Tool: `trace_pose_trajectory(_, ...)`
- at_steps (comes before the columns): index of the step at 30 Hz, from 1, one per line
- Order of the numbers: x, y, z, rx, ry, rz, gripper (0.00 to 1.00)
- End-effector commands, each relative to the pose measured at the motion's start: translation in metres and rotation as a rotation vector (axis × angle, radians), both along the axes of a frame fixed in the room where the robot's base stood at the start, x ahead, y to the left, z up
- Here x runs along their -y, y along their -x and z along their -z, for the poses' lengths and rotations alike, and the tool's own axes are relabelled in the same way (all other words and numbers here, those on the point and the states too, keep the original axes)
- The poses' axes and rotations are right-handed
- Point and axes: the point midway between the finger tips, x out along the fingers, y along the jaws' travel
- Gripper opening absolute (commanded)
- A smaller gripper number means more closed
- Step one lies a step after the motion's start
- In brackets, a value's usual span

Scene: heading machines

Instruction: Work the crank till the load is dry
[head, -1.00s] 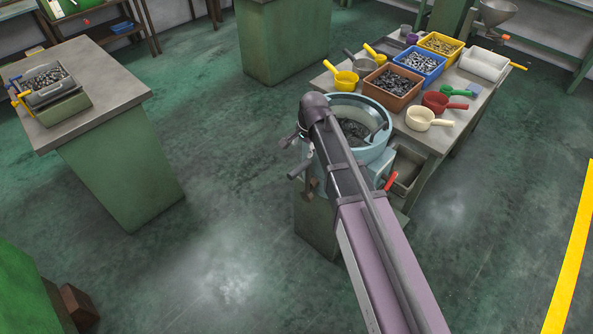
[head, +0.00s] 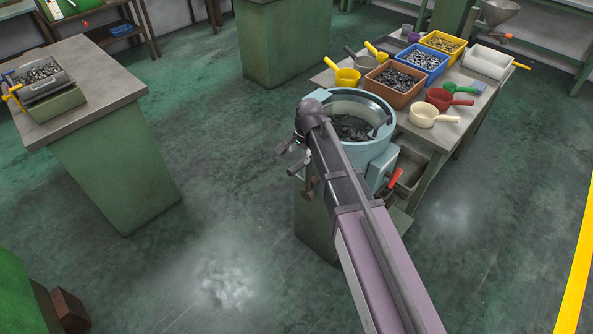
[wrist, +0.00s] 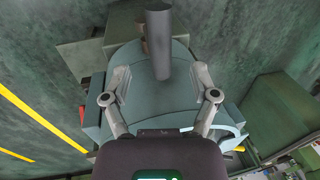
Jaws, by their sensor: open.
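A pale blue round drum machine (head: 380,150) stands at the near end of the bench, its bowl holding dark pieces (head: 350,127). A red-handled lever (head: 391,178) is on its right side. My gripper (head: 287,160) is at the machine's left, open and empty. In the wrist view my gripper (wrist: 160,78) has its fingers spread wide over the blue-grey casing (wrist: 155,95). A dark grey cylinder (wrist: 159,42), perhaps the crank grip, stands up beyond and between the fingertips, apart from them. My arm hides part of the machine, and the load's dryness cannot be told.
The bench (head: 437,140) carries brown (head: 393,98), blue (head: 438,73) and yellow (head: 460,50) bins of parts, plus several scoops. A table (head: 95,80) at left bears a tray of parts (head: 40,88). The floor between is clear.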

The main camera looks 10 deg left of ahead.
Motion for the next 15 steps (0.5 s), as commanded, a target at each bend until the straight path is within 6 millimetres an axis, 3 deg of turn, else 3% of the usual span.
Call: trace_pose_trajectory(15,-0.007,-0.004,0.044,0.0,0.0,-0.001,0.76)
